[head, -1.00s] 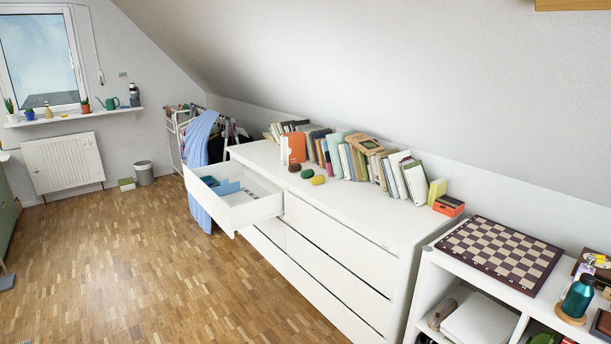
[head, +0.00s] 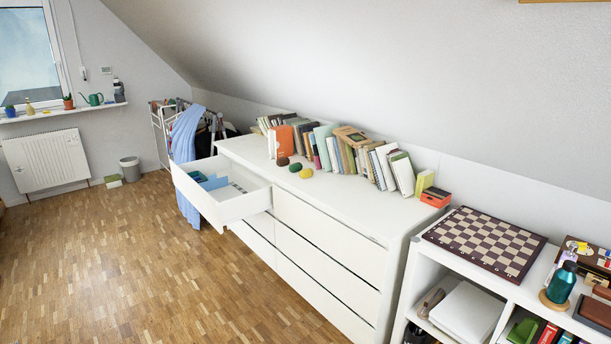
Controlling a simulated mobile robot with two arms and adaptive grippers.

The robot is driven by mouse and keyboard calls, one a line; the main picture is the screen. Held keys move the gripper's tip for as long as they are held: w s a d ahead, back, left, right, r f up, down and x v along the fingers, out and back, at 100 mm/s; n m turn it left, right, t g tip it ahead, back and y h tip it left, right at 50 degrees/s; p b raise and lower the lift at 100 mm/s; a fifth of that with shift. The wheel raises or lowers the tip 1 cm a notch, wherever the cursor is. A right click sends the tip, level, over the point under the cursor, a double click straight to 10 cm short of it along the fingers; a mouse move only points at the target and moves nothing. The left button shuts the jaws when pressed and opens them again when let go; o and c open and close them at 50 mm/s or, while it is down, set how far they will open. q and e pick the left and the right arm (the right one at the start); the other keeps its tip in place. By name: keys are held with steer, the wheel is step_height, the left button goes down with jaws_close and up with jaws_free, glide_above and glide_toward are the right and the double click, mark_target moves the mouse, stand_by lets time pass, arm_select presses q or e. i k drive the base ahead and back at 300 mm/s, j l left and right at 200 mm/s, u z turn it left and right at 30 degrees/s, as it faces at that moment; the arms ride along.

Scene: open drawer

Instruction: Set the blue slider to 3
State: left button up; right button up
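I cannot make out a blue slider or any number scale in the head view. The top left drawer (head: 222,205) of the white dresser (head: 325,237) is pulled open. Inside it lie a blue item (head: 211,183) and some small pale pieces too small to tell. Neither of my grippers is in view.
Books (head: 345,155) stand along the dresser top. A low white shelf (head: 510,290) at the right carries a chessboard (head: 485,242) and a teal bottle (head: 562,282). A light blue cloth (head: 186,135) hangs behind the drawer. The wooden floor (head: 130,270) at left is clear.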

mark_target(214, 182)
steer(key=i+j+u, duration=0.35)
steer(key=i, duration=0.2)
steer(key=i+j+u, duration=0.2)
steer(key=i+u, duration=0.15)
steer(key=i, duration=0.25)
steer(key=i+u, duration=0.3)
steer(key=i, duration=0.25)
steer(key=i+z, duration=0.1)
steer(key=i, duration=0.4)
steer(key=i+j+z, duration=0.15)
steer(key=i, duration=0.35)
steer(key=i+j+z, duration=0.1)
steer(key=i, duration=0.4)
steer(key=i+j+z, duration=0.15)
steer(key=i+j, duration=0.15)
steer(key=i, duration=0.15)
